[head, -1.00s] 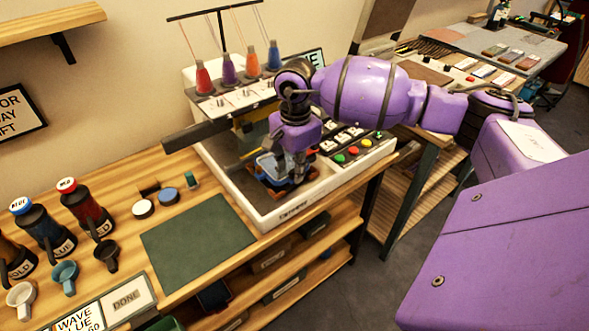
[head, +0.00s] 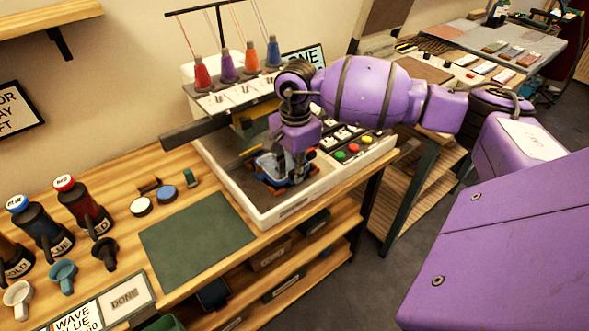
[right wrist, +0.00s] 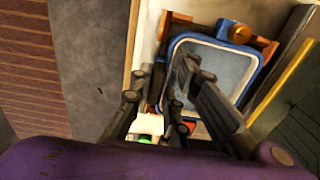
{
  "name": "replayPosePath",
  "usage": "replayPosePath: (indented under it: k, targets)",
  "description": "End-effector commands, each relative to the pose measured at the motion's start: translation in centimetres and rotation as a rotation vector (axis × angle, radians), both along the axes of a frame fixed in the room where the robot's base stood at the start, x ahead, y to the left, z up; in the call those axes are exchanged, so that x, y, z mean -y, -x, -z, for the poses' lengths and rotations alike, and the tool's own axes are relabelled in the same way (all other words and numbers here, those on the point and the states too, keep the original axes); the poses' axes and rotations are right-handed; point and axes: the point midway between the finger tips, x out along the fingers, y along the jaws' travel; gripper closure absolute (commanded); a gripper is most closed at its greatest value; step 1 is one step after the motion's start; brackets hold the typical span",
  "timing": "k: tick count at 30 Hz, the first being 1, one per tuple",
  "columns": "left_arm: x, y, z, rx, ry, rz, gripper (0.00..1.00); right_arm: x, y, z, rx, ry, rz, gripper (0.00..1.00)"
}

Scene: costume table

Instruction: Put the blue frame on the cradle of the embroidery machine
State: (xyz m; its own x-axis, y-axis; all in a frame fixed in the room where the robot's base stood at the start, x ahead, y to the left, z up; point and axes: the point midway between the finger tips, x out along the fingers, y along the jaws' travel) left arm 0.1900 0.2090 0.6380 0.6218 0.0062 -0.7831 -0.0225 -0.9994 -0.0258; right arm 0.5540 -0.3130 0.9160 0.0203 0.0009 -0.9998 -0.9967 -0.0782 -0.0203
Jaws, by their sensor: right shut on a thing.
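The blue frame (head: 267,163) is at the embroidery machine (head: 228,176), over the machine's bed; it also shows in the right wrist view (right wrist: 178,50), with pale cloth inside its rim. The orange-brown cradle (right wrist: 262,46) shows beside and around the frame's far edge; I cannot tell whether the frame is fully seated on it. My right gripper (head: 297,177) points down and is shut on the frame's near side. Its fingers (right wrist: 180,100) cover part of the frame in the wrist view. My left gripper is not in view.
Thread cones (head: 226,66) stand on top of the machine. Coloured buttons (head: 353,148) are on its right panel, close to my right arm. A green mat (head: 197,235) lies clear at the left. Bottles (head: 84,205) and cups stand farther left.

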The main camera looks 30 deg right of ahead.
Motion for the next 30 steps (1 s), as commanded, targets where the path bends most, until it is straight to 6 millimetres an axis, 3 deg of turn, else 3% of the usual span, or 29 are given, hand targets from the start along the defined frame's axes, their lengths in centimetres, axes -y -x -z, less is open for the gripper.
replayPosePath:
  k: [22, 23, 24, 27, 30]
  targets:
    - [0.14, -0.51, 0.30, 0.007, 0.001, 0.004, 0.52, 0.01, 0.00, 0.86, 0.000, 0.000, 0.000, 1.00]
    - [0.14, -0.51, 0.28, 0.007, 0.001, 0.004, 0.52, 0.01, -0.01, 0.81, 0.000, 0.000, 0.000, 0.80]
    - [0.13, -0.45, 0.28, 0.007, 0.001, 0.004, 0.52, 0.01, -0.01, 0.79, 0.000, 0.000, 0.000, 0.75]
    - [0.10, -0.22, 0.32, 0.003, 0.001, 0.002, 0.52, 0.01, -0.01, 0.78, 0.000, 0.000, 0.000, 0.62]
    - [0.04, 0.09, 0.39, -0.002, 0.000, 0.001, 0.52, 0.01, -0.01, 0.78, 0.000, 0.000, 0.000, 0.62]
